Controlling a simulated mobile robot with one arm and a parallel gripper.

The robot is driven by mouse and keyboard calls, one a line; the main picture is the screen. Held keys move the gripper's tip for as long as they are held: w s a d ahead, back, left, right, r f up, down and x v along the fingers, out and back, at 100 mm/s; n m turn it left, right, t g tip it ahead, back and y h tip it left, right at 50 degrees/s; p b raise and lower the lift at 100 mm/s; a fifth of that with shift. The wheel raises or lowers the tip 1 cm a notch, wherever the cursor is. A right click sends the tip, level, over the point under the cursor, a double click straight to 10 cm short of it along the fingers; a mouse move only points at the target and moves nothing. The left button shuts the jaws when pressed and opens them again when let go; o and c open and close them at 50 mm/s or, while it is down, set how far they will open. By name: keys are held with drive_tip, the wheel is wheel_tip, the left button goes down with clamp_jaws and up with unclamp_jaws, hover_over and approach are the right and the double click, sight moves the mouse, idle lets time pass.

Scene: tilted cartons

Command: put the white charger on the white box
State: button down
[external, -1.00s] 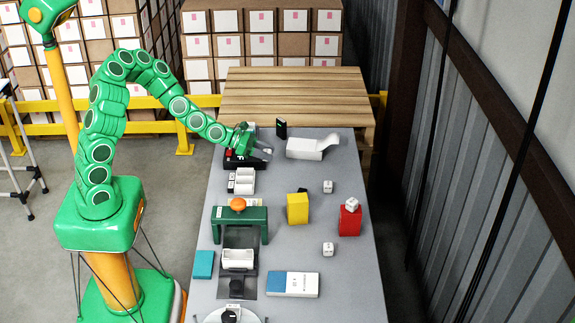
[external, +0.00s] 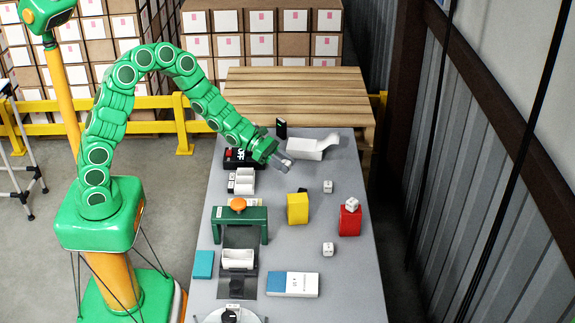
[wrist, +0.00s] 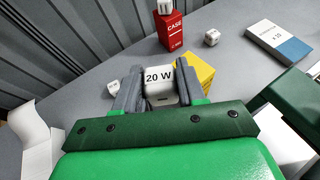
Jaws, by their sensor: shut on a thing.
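My gripper (wrist: 158,90) is shut on the white charger (wrist: 159,83), a small white block marked "20 W", which sits between its two grey fingers in the wrist view. In the external view my gripper (external: 286,163) is over the far part of the grey table; the charger is hard to make out there. A white box (external: 304,149) with a sloping flap stands just beyond and right of my gripper. Its white panels show at the left edge of the wrist view (wrist: 32,125). I cannot tell how high the charger is above the table.
A yellow box (external: 298,208) and a red box (external: 349,222) with a white cube on top stand mid-table. Two more white cubes lie nearby. A blue-and-white box (external: 292,284) lies nearer. A green stand (external: 240,213) and a black box (external: 238,158) line the left side.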

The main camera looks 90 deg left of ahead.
drive_tip(key=d+r+m+g+h, duration=0.1)
drive_tip(key=d+m+g+h, duration=0.45)
drive_tip(key=d, duration=1.15)
drive_tip(key=s+d+f+m+g+h, duration=0.1)
drive_tip(key=s+d+m+g, duration=0.2)
drive_tip(key=s+d, duration=0.35)
drive_tip(key=s+d+f+m+g+h, duration=0.1)
drive_tip(key=s+d+m+g, duration=0.3)
drive_tip(key=d, duration=0.6)
hover_over(293, 278)
drive_tip(key=shift+t, duration=0.25)
drive_tip(key=shift+s+a+f, duration=0.1)
drive_tip(key=shift+f, duration=2.4)
drive_tip(key=shift+s+a+f, duration=0.1)
drive_tip(key=shift+f, duration=2.35)
drive_tip(key=shift+w+f, duration=0.1)
drive_tip(key=shift+f, duration=0.2)
drive_tip(key=shift+d+f, duration=0.1)
drive_tip(key=shift+f, duration=1.25)
drive_tip(key=shift+f, duration=0.1)
